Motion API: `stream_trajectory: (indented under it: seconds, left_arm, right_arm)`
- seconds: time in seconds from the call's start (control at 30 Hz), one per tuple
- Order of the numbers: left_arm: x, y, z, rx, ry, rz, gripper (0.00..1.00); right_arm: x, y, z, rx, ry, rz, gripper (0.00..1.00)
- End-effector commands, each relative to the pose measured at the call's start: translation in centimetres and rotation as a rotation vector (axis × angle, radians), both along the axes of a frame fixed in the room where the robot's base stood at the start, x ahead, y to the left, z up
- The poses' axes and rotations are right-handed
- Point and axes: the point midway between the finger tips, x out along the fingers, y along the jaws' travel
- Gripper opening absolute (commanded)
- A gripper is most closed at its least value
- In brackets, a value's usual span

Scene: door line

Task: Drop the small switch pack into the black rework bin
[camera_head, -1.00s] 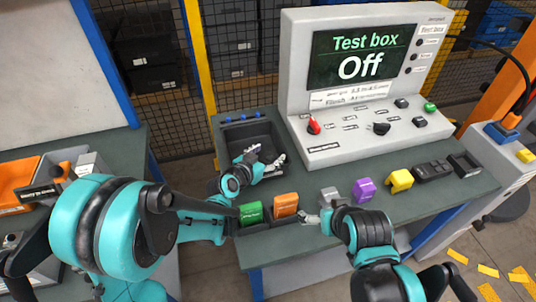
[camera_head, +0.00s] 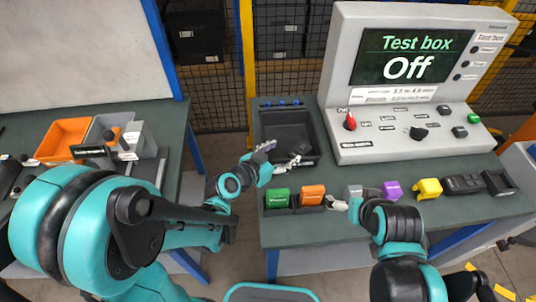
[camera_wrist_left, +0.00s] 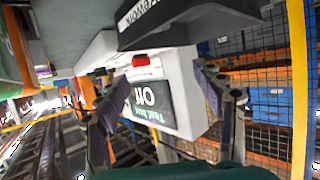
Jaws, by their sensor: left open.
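The black rework bin (camera_head: 273,122) is a shallow black tray on the green bench, left of the test box. Its dark wall and white label also show at the top of the left wrist view (camera_wrist_left: 190,25). My left gripper (camera_head: 279,155) is open at the bin's front edge, its fingers spread, with nothing visible between them in the wrist view. A small dark shape (camera_head: 300,148) shows by its right fingertip; I cannot tell whether it is the switch pack or part of the finger. My right gripper (camera_head: 337,203) is low beside the orange block, its jaws unclear.
Green (camera_head: 278,198), orange (camera_head: 312,195), purple (camera_head: 392,190) and yellow (camera_head: 428,188) blocks line the bench front, with dark pieces (camera_head: 464,184) to their right. The test box (camera_head: 415,90) reads Off. An orange bin (camera_head: 55,139) stands on the left bench.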

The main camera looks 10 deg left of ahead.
Motion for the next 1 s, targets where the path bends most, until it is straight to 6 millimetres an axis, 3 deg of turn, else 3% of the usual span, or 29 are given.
stream_trajectory:
  seconds: [0.2, 0.37, 0.8, 1.0]
  left_arm:
    - [-0.5, 0.5, 0.3, 0.007, 0.028, 0.011, 0.68]
    - [-2.3, 2.8, 1.1, 0.038, 0.141, 0.070, 0.68]
    - [-13.0, 13.7, 2.6, 0.146, 0.493, 0.466, 0.68]
    - [-15.6, 16.2, 2.8, 0.163, 0.540, 0.572, 0.68]
  right_arm:
    - [0.0, 0.0, 0.0, 0.000, 0.000, 0.000, 0.96]
    - [0.0, 0.0, 0.0, 0.000, 0.000, 0.000, 0.96]
    - [0.0, 0.0, 0.0, 0.000, 0.000, 0.000, 0.96]
    - [0.0, 0.0, 0.0, 0.000, 0.000, 0.000, 0.96]
